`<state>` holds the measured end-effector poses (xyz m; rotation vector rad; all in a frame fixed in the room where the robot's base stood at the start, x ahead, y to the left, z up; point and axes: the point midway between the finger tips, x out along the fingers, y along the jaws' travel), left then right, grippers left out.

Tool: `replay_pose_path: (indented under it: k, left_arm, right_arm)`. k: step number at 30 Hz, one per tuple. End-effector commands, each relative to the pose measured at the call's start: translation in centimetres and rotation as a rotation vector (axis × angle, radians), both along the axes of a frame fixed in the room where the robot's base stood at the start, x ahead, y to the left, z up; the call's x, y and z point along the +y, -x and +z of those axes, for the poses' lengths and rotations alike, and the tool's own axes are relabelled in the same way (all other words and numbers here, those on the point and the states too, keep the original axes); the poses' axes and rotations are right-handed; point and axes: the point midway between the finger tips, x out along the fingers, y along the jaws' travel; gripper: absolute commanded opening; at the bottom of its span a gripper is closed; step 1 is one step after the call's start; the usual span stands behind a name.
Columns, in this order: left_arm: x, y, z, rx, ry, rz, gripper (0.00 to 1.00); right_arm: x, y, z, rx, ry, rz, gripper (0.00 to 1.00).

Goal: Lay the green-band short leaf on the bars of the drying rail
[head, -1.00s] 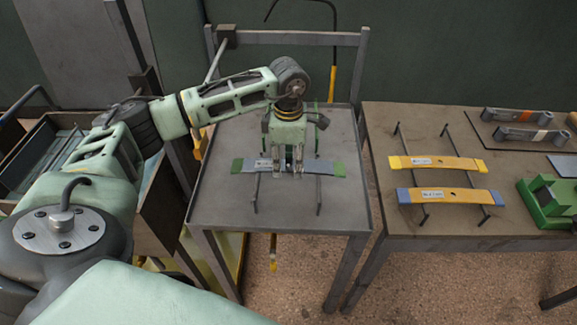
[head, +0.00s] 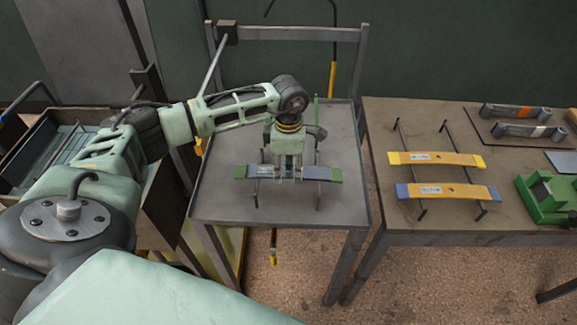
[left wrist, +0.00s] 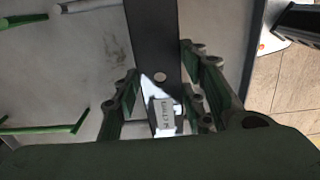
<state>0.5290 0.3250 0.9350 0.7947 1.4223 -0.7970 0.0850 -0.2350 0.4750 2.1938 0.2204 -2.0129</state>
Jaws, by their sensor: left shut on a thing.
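The green-band leaf (head: 314,173) is a dark grey strip with green ends and a white label. It lies crosswise over two dark bars (head: 318,199) on the grey table, presumably the drying rail. My left gripper (head: 287,178) points down and is shut on the leaf near its middle. In the left wrist view the leaf (left wrist: 152,35) runs between the two fingers, its hole and label showing. Whether it rests on the bars or hangs just above them I cannot tell. My right gripper is not in view.
The grey table (head: 345,210) is otherwise mostly clear. On the brown table at right, a yellow-ended leaf (head: 440,159) and a blue-ended leaf (head: 455,191) lie across two bars. A green fixture (head: 545,200) stands beside them. An open bin (head: 50,150) is at left.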

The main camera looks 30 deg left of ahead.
Motion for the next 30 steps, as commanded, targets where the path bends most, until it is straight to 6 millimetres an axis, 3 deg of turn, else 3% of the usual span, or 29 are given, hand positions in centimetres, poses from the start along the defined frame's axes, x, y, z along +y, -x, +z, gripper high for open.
replay_pose_path:
  k: [3,4,9,22,24,26,30]
  left_arm:
    - [0.0,-0.1,-0.3,-0.004,0.001,0.0,0.0]
    - [0.0,0.0,-0.3,-0.001,-0.001,0.0,0.41]
    - [0.0,0.0,-0.2,0.0,0.0,0.0,0.56]
    - [0.0,0.0,0.4,-0.001,0.001,0.0,0.57]
    - [0.0,0.0,1.1,-0.001,0.001,0.001,0.57]
    - [0.0,-0.2,1.6,-0.007,0.0,0.0,0.57]
    - [0.0,-0.2,4.7,-0.007,0.0,0.0,0.57]
  right_arm:
    - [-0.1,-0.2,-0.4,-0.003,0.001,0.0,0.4]
    - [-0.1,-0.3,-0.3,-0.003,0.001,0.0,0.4]
    - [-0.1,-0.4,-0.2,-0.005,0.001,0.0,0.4]
    - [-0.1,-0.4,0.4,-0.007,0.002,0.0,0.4]
    - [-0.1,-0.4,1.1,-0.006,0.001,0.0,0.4]
    - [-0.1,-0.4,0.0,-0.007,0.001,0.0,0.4]
    - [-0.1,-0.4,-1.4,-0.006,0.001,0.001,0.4]
